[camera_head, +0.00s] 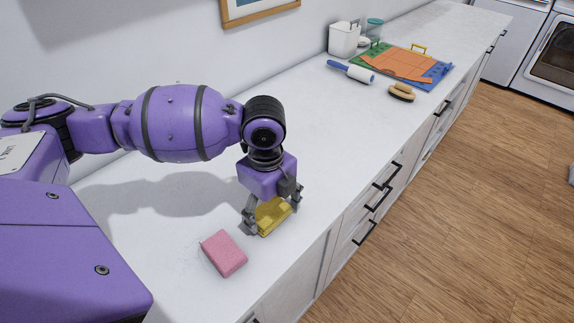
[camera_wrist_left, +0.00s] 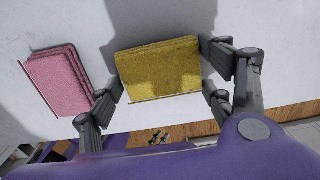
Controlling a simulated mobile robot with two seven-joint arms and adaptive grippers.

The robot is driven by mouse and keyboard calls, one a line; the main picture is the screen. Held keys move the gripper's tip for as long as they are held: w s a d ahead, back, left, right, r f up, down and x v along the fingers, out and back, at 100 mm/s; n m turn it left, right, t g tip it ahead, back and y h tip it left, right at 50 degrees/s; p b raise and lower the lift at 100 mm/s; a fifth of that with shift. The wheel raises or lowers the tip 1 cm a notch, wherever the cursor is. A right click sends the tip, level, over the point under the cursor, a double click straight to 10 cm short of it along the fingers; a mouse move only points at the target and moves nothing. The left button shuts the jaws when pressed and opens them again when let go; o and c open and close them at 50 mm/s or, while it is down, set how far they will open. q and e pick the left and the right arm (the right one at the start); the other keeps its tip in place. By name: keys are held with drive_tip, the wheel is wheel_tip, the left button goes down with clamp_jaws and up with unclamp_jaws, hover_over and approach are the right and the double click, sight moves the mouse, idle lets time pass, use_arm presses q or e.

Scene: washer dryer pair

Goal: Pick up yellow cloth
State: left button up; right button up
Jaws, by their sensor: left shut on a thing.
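The yellow cloth (camera_head: 272,215) is a folded, thick block on the white counter, near its front edge. My left gripper (camera_head: 271,212) is over it with one finger at each side, shut on the cloth. In the left wrist view the yellow cloth (camera_wrist_left: 160,70) spans between the fingers of my left gripper (camera_wrist_left: 162,85). I cannot tell whether the cloth is clear of the counter. My right gripper is in neither view.
A folded pink cloth (camera_head: 224,253) lies beside the yellow one. Farther along the counter (camera_head: 330,125) are a lint roller (camera_head: 351,71), a brush (camera_head: 402,91), a coloured mat with orange cloth (camera_head: 400,64) and a white container (camera_head: 343,40). The counter between is clear.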

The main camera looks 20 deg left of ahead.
use_arm(q)
wheel_tip(320, 180, up, 2)
drive_tip(key=shift+r, duration=0.1)
drive_tip(key=s+d+r+p, duration=0.1)
drive_tip(key=s+d+r, duration=0.6)
drive_tip(key=d+r, duration=0.3)
drive_tip(key=shift+s+d+r+p, duration=0.2)
drive_tip(key=shift+s+d+p, duration=0.1)
drive_tip(key=shift+d, duration=0.6)
